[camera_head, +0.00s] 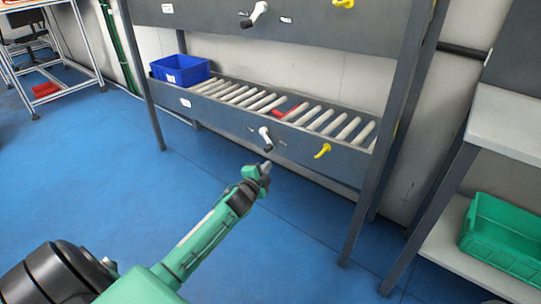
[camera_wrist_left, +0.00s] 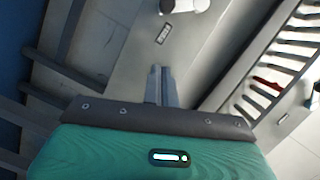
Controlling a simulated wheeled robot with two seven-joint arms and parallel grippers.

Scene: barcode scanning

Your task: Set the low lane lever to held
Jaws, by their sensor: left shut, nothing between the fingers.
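The low lane (camera_head: 215,107) is a grey frame with pale rollers. On its front panel a white lever with a black end (camera_head: 265,138) hangs tilted, with a small label (camera_head: 280,142) beside it. A yellow lever (camera_head: 323,151) sits farther right on the same panel. My left gripper (camera_head: 265,167) is just below the white lever, apart from it. In the left wrist view its fingers (camera_wrist_left: 160,85) are shut and empty. A white lever (camera_wrist_left: 185,5) is partly cut off at that view's top edge, above a label (camera_wrist_left: 163,34). My right gripper is not in view.
A blue crate (camera_head: 180,70) stands at the lane's left end. A red piece (camera_head: 292,112) lies among the rollers. The upper lane has a white lever (camera_head: 254,14) and a yellow one (camera_head: 343,3). Rack posts (camera_head: 390,150) flank the right. A green crate (camera_head: 500,240) sits on the right shelf.

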